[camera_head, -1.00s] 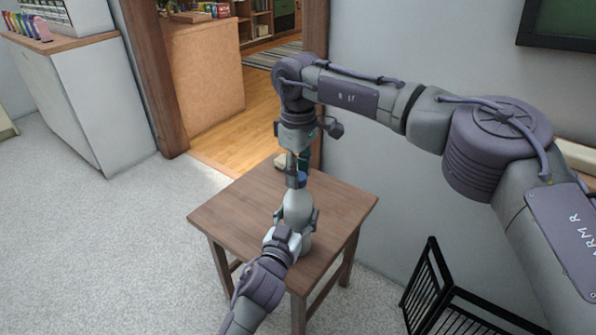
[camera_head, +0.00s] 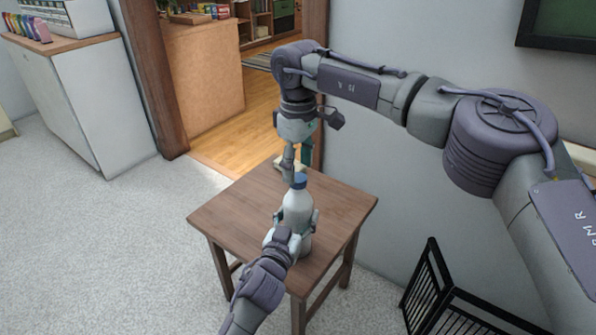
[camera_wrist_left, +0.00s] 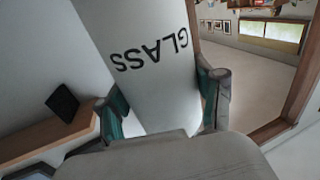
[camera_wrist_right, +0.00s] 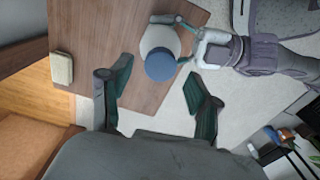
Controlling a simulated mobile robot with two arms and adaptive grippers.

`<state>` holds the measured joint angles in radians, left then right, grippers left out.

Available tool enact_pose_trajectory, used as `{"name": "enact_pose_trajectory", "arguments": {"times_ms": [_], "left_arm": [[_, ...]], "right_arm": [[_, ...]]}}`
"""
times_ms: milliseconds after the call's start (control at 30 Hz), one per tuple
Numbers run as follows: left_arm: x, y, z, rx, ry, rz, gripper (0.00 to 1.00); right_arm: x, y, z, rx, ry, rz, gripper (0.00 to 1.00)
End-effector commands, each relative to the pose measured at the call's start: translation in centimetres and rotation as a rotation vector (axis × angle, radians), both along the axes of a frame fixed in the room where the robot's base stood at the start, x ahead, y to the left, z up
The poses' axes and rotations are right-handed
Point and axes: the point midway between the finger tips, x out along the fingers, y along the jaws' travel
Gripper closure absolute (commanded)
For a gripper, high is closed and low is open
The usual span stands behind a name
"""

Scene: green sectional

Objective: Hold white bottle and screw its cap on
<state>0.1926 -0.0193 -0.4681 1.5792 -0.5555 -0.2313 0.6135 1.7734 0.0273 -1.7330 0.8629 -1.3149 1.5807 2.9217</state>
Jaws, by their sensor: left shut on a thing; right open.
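The white bottle (camera_head: 297,212) stands upright on the small wooden table. A blue cap (camera_head: 299,181) sits on its top; the right wrist view shows the cap (camera_wrist_right: 160,64) from above. My left gripper (camera_head: 293,228) is shut around the bottle's body. In the left wrist view the bottle (camera_wrist_left: 150,65) shows black "GLASS" lettering between the fingers. My right gripper (camera_head: 296,160) is open and empty, above and slightly behind the cap. In the right wrist view the cap lies beyond the open fingertips, apart from them. I cannot tell how tightly the cap sits.
The wooden table (camera_head: 236,213) has bare room around the bottle. A small pale block (camera_wrist_right: 62,67) lies near its edge. A black metal rack (camera_head: 432,285) stands on the floor at right. The wall is close behind the table.

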Motion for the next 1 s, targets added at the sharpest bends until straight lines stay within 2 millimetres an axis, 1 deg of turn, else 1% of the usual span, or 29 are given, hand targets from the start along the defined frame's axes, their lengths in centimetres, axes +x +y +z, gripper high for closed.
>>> {"name": "enact_pose_trajectory", "arguments": {"times_ms": [33, 100, 167, 400, 433, 467, 567, 667, 767, 1000], "left_arm": [[0.0, 0.0, -0.1, 0.001, 0.002, 0.000, 1.00], [0.0, 0.0, -0.1, 0.001, 0.002, 0.000, 1.00], [0.0, 0.0, -0.1, 0.001, 0.002, 0.000, 1.00], [0.0, 0.0, -0.1, 0.001, 0.002, 0.000, 1.00], [0.0, 0.0, -0.1, 0.001, 0.002, 0.000, 1.00], [0.0, 0.0, -0.1, 0.001, 0.002, 0.000, 1.00], [0.0, 0.0, -0.1, 0.001, 0.002, 0.000, 1.00], [0.0, 0.0, -0.1, 0.000, 0.001, 0.000, 1.00], [0.0, 0.0, -0.1, 0.000, 0.001, 0.000, 1.00], [0.0, 0.0, -0.1, 0.000, 0.001, 0.000, 1.00]], "right_arm": [[0.0, 0.0, 0.8, 0.001, -0.002, 0.000, 0.38], [0.0, 0.0, 1.7, 0.000, -0.001, 0.000, 0.38], [0.0, 0.0, 2.2, 0.000, 0.000, 0.001, 0.38], [0.0, 0.0, 2.3, 0.000, 0.001, 0.000, 0.38], [0.0, 0.0, 2.3, 0.000, 0.001, 0.001, 0.40], [0.0, 0.0, 2.3, 0.000, 0.001, 0.003, 0.40], [0.0, 0.0, 2.3, 0.000, 0.001, 0.037, 0.40], [0.0, 0.0, 2.4, -0.001, 0.000, 0.138, 0.40], [0.0, 0.0, 2.6, -0.002, -0.001, 0.311, 0.40], [0.0, 0.0, 3.1, -0.004, -0.003, 0.844, 0.40]]}}
